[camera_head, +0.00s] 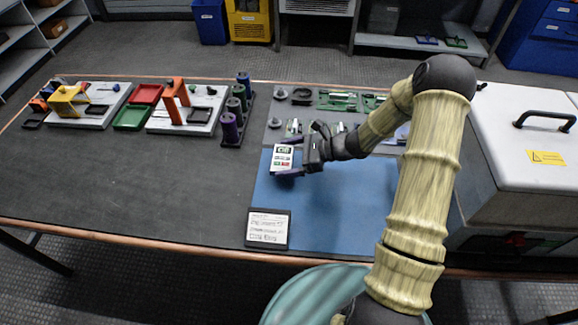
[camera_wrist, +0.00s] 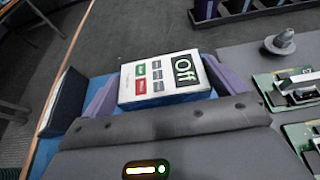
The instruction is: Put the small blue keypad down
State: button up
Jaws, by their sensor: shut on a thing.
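The small blue keypad (camera_head: 283,155) has a white face with a display, and it sits between the purple fingers of my gripper (camera_head: 282,160) over the left part of the blue mat (camera_head: 330,205). In the wrist view the keypad (camera_wrist: 160,80) shows its lit "Off" display, red, green and grey buttons and a blue side edge. My gripper (camera_wrist: 163,88) is shut on it, one finger along each side. The keypad's underside is hidden, and I cannot tell whether it touches the mat.
A dark-framed card (camera_head: 268,228) stands at the front mat edge. Green circuit boards (camera_head: 338,101) and metal parts lie behind on a grey area. A white lidded box (camera_head: 520,150) stands at right. Trays and fixtures (camera_head: 140,105) fill the back left. The blue mat's front right is clear.

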aim_at(288, 165)
jog(key=shift+f, duration=1.85)
jog(key=shift+f, duration=0.15)
jog(key=o, duration=0.6)
jog(key=shift+o, duration=0.2)
jog(key=shift+d+r, duration=0.1)
jog(key=shift+r, duration=0.1)
jog(key=v, duration=1.1)
jog(key=shift+s+d+r, duration=0.15)
jog(key=shift+d+r, duration=0.05)
jog(key=shift+d, duration=0.15)
